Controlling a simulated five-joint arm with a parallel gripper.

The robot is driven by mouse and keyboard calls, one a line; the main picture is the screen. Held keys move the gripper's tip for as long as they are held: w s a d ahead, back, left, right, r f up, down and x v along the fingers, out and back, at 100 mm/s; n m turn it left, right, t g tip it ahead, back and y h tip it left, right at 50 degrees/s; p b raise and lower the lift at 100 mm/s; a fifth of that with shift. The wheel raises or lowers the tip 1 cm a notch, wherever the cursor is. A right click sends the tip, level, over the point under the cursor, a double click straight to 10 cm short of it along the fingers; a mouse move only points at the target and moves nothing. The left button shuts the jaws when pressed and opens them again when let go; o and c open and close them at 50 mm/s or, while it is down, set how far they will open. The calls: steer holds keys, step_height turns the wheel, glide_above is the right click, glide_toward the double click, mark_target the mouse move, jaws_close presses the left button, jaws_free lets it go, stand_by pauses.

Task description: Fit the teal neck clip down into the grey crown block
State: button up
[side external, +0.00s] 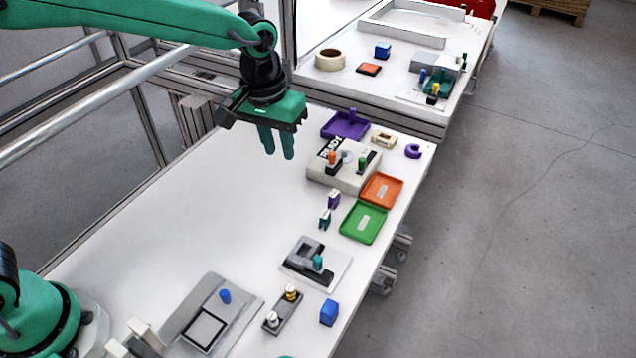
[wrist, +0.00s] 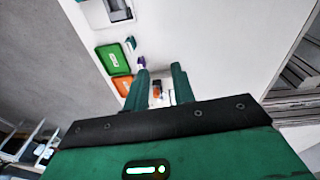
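A small teal piece (side external: 325,219), which looks like the neck clip, stands upright on the white table beside the green tray. It also shows in the wrist view (wrist: 131,42). A grey block (side external: 305,249), likely the crown block, sits on a pale plate nearer the front, with a dark part and a teal peg (side external: 318,262) beside it. The grey block is partly cut off at the top of the wrist view (wrist: 118,8). My gripper (side external: 279,155) is raised above the table, behind and left of the teal piece. Its fingers (wrist: 160,68) are apart with nothing between them.
A purple piece (side external: 334,198) stands just behind the teal one. Green (side external: 362,222) and orange (side external: 382,190) trays lie along the right edge. A pale block with pegs (side external: 344,172) stands behind. A blue cube (side external: 329,312) is in front. The table's left middle is clear.

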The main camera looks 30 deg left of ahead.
steer(key=g, duration=0.1)
glide_above(325, 213)
steer(key=shift+y, duration=0.3)
step_height(325, 213, down, 9)
steer(key=shift+r, duration=0.1)
steer(key=shift+f, duration=3.95)
jaws_close()
